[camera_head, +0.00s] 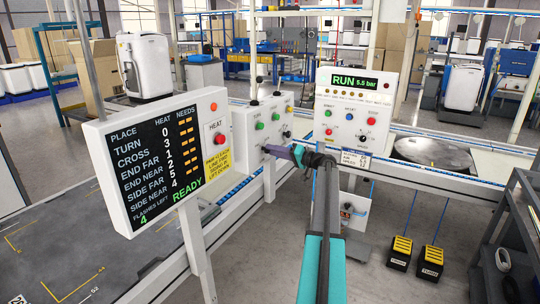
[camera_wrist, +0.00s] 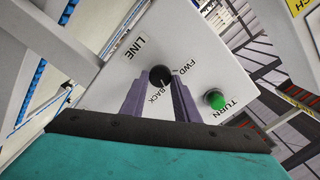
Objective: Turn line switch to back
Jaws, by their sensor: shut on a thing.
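The line switch is a round black knob (camera_wrist: 160,75) on a white panel (camera_wrist: 205,62), with the labels LINE, FWD and BACK around it in the wrist view. My gripper (camera_wrist: 158,84) has its two purple fingers on either side of the knob, shut on it. In the wrist view, a small pale mark shows near the knob's lower edge, close to the BACK label; its exact setting is hard to read. In the head view, my gripper (camera_head: 277,151) reaches the white control box (camera_head: 245,127), and its fingers mostly hide the knob.
A green TURN button (camera_wrist: 215,100) sits close beside the fingers. A display board (camera_head: 155,165) reading READY stands left of the box. A second panel (camera_head: 352,118) reading RUN 5.5 bar stands right. Two yellow pedals (camera_head: 400,250) are on the floor.

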